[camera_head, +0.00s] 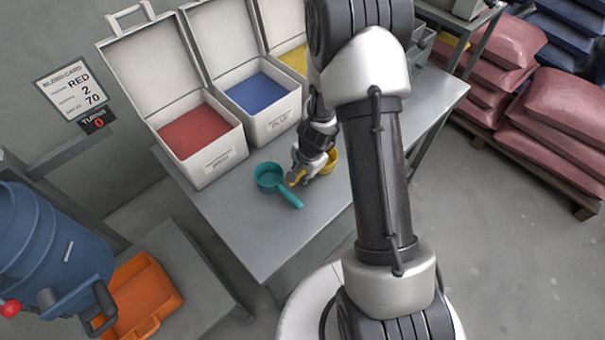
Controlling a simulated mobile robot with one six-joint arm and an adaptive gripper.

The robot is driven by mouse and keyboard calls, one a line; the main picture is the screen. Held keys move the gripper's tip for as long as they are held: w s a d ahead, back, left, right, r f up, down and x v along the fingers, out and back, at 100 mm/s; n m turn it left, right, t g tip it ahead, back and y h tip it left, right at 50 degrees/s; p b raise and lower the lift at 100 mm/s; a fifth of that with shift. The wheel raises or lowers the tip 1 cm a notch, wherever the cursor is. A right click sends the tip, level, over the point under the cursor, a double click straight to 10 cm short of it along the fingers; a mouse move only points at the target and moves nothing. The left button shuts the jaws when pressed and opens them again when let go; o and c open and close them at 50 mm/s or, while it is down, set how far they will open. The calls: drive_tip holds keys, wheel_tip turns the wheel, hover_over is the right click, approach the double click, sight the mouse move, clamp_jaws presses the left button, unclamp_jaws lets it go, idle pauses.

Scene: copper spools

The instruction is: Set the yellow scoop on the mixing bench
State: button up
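The yellow scoop (330,161) is at the middle of the grey bench (262,232), its bowl partly hidden behind my arm. Its yellow handle (294,178) shows at the left of my gripper (301,174). My gripper is down at the handle, pointing toward the bench top. The fingers are small and partly hidden, so I cannot tell whether they are closed on the handle. I also cannot tell whether the scoop touches the bench. A lower grey bench (200,282) stands at the lower left. No label shows which bench is the mixing bench.
A teal scoop (270,178) lies just left of my gripper. Open bins of red (222,160), blue (282,127) and yellow powder line the bench's back. A blue drum (45,240) and orange tray (150,290) are at lower left. Pink sacks (570,105) are stacked right.

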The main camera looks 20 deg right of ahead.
drive_tip(key=o, duration=0.6)
drive_tip(key=shift+r+p, duration=0.5)
drive_tip(key=s+a+r+n+t+p, duration=0.1)
drive_tip(key=s+a+r+n+p, duration=0.15)
drive_tip(key=r, duration=0.85)
drive_tip(key=s+a+r+n+p, duration=0.2)
drive_tip(key=s+r+n+p, duration=0.1)
drive_tip(key=r, duration=0.8)
drive_tip(key=s+a+r+n+t+p, duration=0.1)
drive_tip(key=s+a+r+n+p, duration=0.15)
drive_tip(key=r, duration=0.85)
drive_tip(key=s+r+n, duration=0.2)
drive_tip(key=s, duration=0.3)
drive_tip(key=s+r+n, duration=0.2)
drive_tip(key=s+r, duration=0.1)
drive_tip(key=s, duration=0.1)
drive_tip(key=s+r+n, duration=0.2)
drive_tip(key=s+r, duration=0.1)
drive_tip(key=s, duration=0.2)
drive_tip(key=shift+s+r+h, duration=0.25)
drive_tip(key=shift+s+h, duration=0.05)
drive_tip(key=shift+h, duration=0.1)
